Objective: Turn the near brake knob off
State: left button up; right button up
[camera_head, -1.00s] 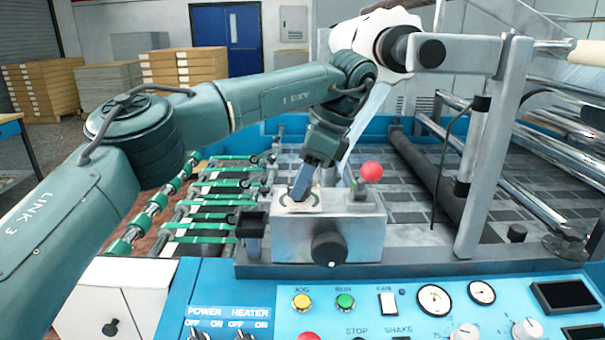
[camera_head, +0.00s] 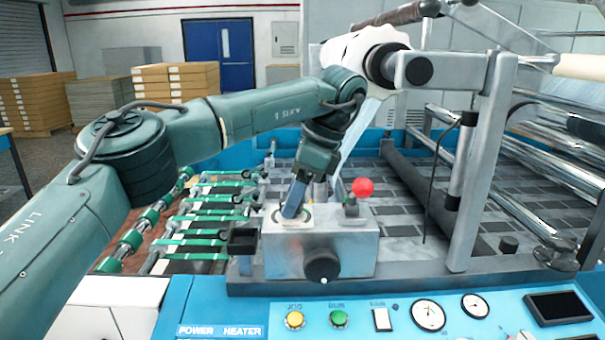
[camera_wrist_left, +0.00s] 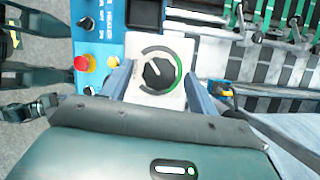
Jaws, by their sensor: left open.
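The brake knob (camera_wrist_left: 160,72) is a round dark dial on a pale plate, with a white pointer line toward the upper left and a green arc at its right. In the wrist view my left gripper (camera_wrist_left: 160,88) is open, with one blue finger on each side of the knob. I cannot tell whether the fingers touch it. In the head view the left gripper (camera_head: 293,208) points down at the plate on the grey metal box (camera_head: 345,250), and hides the knob there. My right gripper cannot be made out.
A red ball-topped lever (camera_head: 362,187) stands on the box just right of the gripper. A black knob (camera_head: 322,266) sits on the box's front. The blue control panel (camera_head: 460,335) lies in front, and a grey upright post (camera_head: 480,170) stands to the right.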

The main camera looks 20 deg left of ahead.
pick_arm(q)
jog(key=s+p+v, duration=0.1)
jog(key=p+v, duration=0.4)
jog(key=v, duration=0.8)
jog(key=shift+w+p, duration=0.4)
jog(key=shift+w, duration=0.05)
pick_arm(e)
jog(key=shift+s+d+r+m+g+h, duration=0.2)
jog(key=shift+d+r+h, duration=0.1)
jog(key=shift+d, duration=0.25)
jog(key=shift+s+d+r+m+g+h, duration=0.2)
jog(key=shift+d+h, duration=0.1)
jog(key=shift+d, duration=0.25)
jog(key=shift+w, duration=0.1)
